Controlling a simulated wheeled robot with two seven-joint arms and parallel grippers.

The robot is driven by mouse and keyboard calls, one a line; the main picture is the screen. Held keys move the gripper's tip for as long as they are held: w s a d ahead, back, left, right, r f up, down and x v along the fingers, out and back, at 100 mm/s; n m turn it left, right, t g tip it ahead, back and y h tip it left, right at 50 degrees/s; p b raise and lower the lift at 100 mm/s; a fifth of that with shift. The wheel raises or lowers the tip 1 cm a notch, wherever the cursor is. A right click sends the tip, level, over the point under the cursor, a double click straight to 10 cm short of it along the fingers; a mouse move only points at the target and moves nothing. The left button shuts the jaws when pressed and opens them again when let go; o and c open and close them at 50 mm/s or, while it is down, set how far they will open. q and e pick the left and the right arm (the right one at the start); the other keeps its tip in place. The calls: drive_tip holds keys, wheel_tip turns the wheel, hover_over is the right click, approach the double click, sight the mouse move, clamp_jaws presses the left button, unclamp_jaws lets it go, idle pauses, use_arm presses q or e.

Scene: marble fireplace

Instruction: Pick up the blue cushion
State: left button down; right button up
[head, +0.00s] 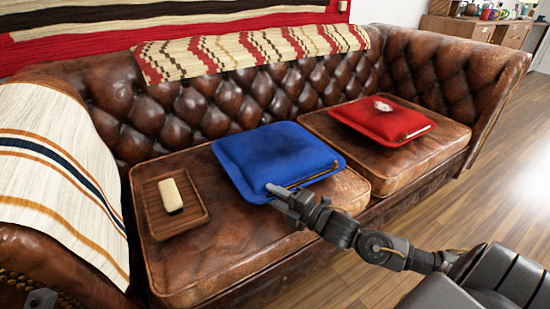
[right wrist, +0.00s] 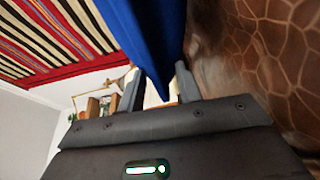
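The blue cushion (head: 275,155) lies flat on the left seat of the brown leather sofa, with a thin brown stick-like thing (head: 315,176) along its front edge. My right gripper (head: 275,190) is at the cushion's front left corner. In the right wrist view the cushion (right wrist: 150,45) reaches down between the two spread fingers (right wrist: 158,88). A light gap shows beside it, so the fingers look open around it, not closed on it. A small grey part at the bottom left of the head view looks like the tip of my left gripper (head: 40,299); its fingers cannot be made out.
A wooden tray (head: 155,222) with a cream block (head: 171,195) lies left of the cushion. A red cushion (head: 370,122) with a small pale item on top lies on the right seat. A striped throw (head: 55,170) covers the left armrest. Wooden floor is clear in front.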

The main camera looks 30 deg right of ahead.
drive_tip(key=shift+w+a, duration=0.15)
drive_tip(key=shift+w, duration=0.1)
drive_tip(key=shift+c, duration=0.3)
clamp_jaws()
drive_tip(key=shift+r, duration=0.2)
